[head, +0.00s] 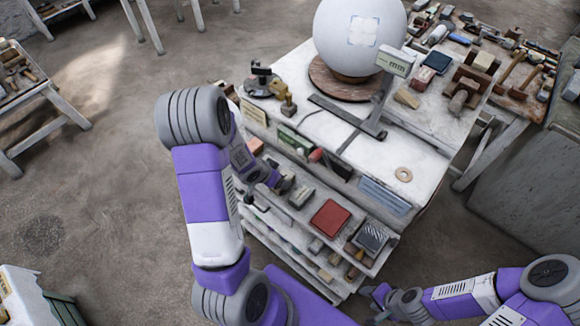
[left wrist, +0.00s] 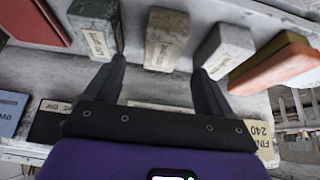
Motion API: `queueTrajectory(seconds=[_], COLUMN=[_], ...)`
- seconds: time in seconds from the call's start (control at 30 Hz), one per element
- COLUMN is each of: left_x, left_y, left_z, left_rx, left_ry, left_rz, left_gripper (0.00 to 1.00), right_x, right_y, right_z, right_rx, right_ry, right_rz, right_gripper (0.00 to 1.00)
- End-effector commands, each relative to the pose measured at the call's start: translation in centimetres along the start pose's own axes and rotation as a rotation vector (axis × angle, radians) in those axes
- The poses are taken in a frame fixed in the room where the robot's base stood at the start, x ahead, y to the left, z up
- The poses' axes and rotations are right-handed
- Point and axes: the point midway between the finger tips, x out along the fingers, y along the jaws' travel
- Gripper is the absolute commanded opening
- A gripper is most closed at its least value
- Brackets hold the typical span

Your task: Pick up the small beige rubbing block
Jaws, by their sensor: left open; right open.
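A small beige block (left wrist: 166,38) with a worn dark label stands on the shelf in the left wrist view. My left gripper (left wrist: 160,68) is open, its two fingers either side of the near side of this block, with no contact visible. In the head view my left gripper (head: 278,184) is at the upper shelf of the white workbench, and hides much of what lies there. I cannot make out the beige block there. My right gripper (head: 372,301) is open and empty, low at the right, away from the shelf.
A grey-green block (left wrist: 95,28) and a grey block (left wrist: 226,50) flank the beige one closely. An orange block (left wrist: 275,65) lies further right. The red pad (head: 331,218) is on the same shelf. Above, the bench top (head: 375,165) carries a large white sphere (head: 350,35).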

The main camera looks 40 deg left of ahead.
Motion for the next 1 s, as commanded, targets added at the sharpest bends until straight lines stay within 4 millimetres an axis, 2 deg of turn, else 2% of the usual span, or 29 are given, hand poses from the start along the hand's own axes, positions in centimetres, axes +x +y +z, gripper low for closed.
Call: queueTrajectory(seconds=[0.37,0.7,1.0], left_x=[3.0,6.9,7.4], left_y=[-0.1,-0.3,-0.3], left_z=[0.0,-0.1,-0.1], left_rx=[0.004,0.004,0.002], left_ry=[-0.002,-0.001,0.001], left_rz=[0.000,0.000,0.000], left_gripper=[0.83,0.83,0.83], right_x=[0.4,0.3,0.3], right_y=[0.2,0.1,0.1], right_z=[0.1,0.0,0.0], right_rx=[0.001,0.000,0.000], right_ry=[-0.002,-0.001,-0.001], right_rz=[0.000,0.000,0.000], right_gripper=[0.48,0.48,0.48])
